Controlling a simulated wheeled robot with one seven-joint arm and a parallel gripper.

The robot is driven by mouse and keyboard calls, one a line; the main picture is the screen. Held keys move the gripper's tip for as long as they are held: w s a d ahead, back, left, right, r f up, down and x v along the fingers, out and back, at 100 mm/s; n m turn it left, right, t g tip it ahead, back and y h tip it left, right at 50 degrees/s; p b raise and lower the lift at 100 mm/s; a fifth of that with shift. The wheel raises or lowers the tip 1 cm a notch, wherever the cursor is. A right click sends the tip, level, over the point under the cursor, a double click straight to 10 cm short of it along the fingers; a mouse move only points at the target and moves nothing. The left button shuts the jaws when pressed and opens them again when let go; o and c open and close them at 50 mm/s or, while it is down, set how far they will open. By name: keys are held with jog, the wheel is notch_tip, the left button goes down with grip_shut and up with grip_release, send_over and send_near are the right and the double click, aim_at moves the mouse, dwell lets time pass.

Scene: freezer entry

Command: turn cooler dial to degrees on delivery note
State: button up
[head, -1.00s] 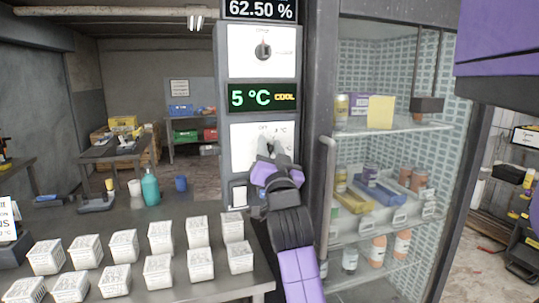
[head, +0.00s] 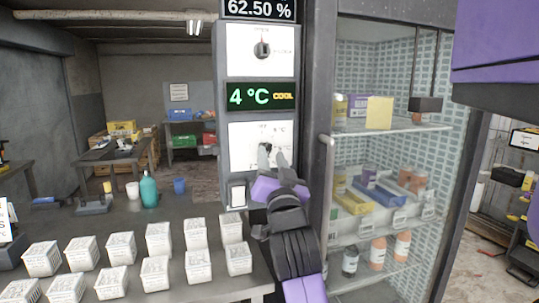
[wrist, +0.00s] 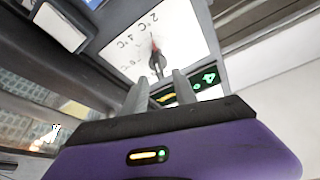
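The cooler dial (wrist: 157,63) shows in the wrist view on a white plate with degree markings, including a 4 °C. Its knob has a red pointer; I cannot tell exactly which mark it points at. My gripper (wrist: 161,92) is open, its two grey fingers apart, with the knob just ahead of and between the tips. In the head view my gripper (head: 273,158) is in front of the lower white plate (head: 243,142) and hides the dial. The green display (head: 261,96) above it reads 4 °C COOL. I cannot make out a readable delivery note.
Another dial (head: 262,49) sits above the display. The glass cooler (head: 333,150) with bottles and a yellow sheet (head: 380,111) stands at the right of the panel. A table with several white boxes (head: 158,239) is at the lower left.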

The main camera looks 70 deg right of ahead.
jog(key=shift+v, duration=1.35)
